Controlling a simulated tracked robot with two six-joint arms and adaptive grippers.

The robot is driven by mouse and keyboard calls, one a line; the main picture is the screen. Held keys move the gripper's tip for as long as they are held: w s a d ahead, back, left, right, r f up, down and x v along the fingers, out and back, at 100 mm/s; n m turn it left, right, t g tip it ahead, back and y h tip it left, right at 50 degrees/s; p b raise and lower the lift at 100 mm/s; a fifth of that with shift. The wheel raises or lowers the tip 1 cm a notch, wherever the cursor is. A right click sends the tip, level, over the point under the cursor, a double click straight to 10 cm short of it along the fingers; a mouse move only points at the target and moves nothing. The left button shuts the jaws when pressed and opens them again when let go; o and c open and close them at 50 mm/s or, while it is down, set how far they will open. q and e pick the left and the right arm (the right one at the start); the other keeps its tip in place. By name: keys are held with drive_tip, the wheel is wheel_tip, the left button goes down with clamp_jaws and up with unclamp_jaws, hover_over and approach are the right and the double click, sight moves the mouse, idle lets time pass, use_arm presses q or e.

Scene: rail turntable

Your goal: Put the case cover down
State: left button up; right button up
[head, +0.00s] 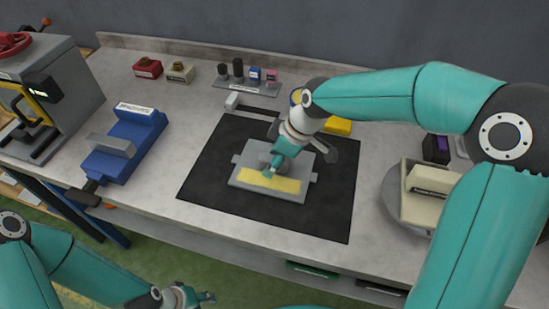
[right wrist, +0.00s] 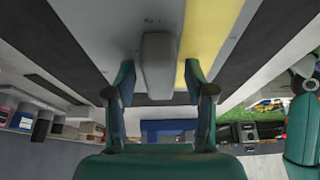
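The case cover (head: 297,193) is a light grey plate with a yellow stripe and side tabs. It appears to lie flat on the black mat (head: 330,215) in the head view; I cannot tell whether anything is under it. My right gripper (head: 274,168) is right above it. In the right wrist view, the cover (right wrist: 100,25) fills the top, and its grey block-shaped handle (right wrist: 158,68) stands between the fingers of my right gripper (right wrist: 160,88). A gap shows on both sides of the handle. My left gripper (head: 200,297) is low at the left, off the table; its fingers are too small to read.
A blue vise-like fixture (head: 130,140) and a grey press machine (head: 60,95) stand at the left. A rack of small parts (head: 248,80), red (head: 147,68) and cream (head: 180,72) blocks are behind. A round turntable (head: 395,200) with a cream block is at right.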

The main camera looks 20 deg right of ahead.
drive_tip(key=v, duration=1.2)
idle(0.5)
